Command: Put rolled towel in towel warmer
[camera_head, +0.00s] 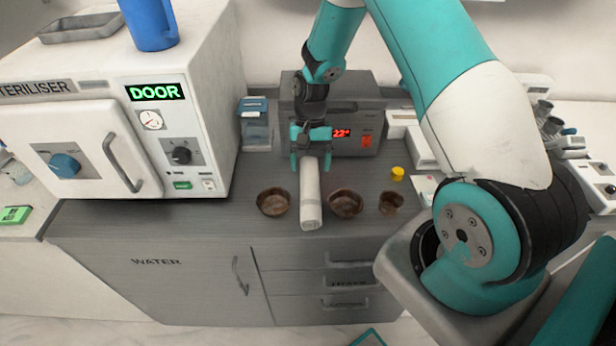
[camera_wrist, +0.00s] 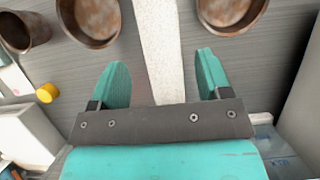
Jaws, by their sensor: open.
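The rolled towel (camera_head: 311,202) is a pale roll lying on the grey counter, its near end towards the counter's front edge. My gripper (camera_head: 311,166) is over the towel's far end with its fingers spread. In the wrist view the towel (camera_wrist: 160,50) runs between the two open fingers of my gripper (camera_wrist: 157,82), with gaps on both sides. The towel warmer is probably the grey box with a red display (camera_head: 362,140) behind my gripper. My arm hides much of its front, so I cannot tell whether it is open.
Brown bowls flank the towel, one at left (camera_head: 273,203) and one at right (camera_head: 346,204), with a smaller brown cup (camera_head: 391,203) beyond. A yellow cap (camera_head: 397,173) lies further right. A white steriliser (camera_head: 100,150) stands at left. A blue container (camera_head: 255,125) stands behind.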

